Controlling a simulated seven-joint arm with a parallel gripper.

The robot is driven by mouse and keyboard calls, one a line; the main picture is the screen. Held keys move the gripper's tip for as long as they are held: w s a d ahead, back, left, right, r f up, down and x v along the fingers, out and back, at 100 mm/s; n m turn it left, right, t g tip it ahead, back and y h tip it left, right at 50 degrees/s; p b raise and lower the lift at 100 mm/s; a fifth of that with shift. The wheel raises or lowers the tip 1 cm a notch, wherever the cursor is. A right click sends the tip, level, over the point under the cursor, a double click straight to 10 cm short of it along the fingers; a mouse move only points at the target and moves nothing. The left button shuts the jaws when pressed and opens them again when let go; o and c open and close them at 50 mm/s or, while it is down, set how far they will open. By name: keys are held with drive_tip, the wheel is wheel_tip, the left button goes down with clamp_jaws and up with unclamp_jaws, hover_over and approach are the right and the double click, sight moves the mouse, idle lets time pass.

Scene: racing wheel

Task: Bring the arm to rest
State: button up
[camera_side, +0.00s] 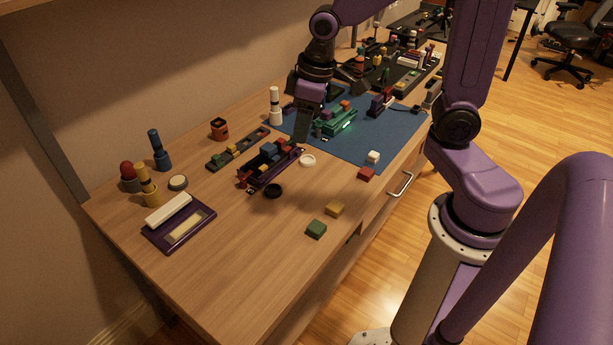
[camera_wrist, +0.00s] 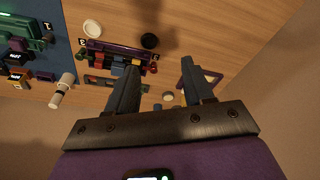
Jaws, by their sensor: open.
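My gripper (camera_side: 303,125) is raised above the back part of the wooden desk, over the left edge of the blue mat (camera_side: 371,146). In the wrist view, its two dark fingers (camera_wrist: 162,90) stand apart with nothing between them, so it is open and empty. A purple car-like tray with coloured blocks (camera_side: 270,164) lies on the desk below and left of the gripper. It also shows beyond the fingers in the wrist view (camera_wrist: 117,55).
A green car (camera_side: 337,122) sits on the mat near my gripper. A white-and-black peg (camera_side: 275,106) stands close by. Loose green (camera_side: 316,229), yellow (camera_side: 335,209) and red (camera_side: 366,174) blocks lie toward the front. A purple stand (camera_side: 179,223) is at the left. Bare desk (camera_side: 240,260) lies front-left.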

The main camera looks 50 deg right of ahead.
drive_tip(key=s+a+n+g, duration=0.1)
drive_tip(key=s+n, duration=0.6)
drive_tip(key=s, duration=1.2)
drive_tip(key=shift+s+a+g+h, duration=0.25)
drive_tip(key=shift+g+h, duration=0.05)
drive_tip(key=shift+g, duration=0.1)
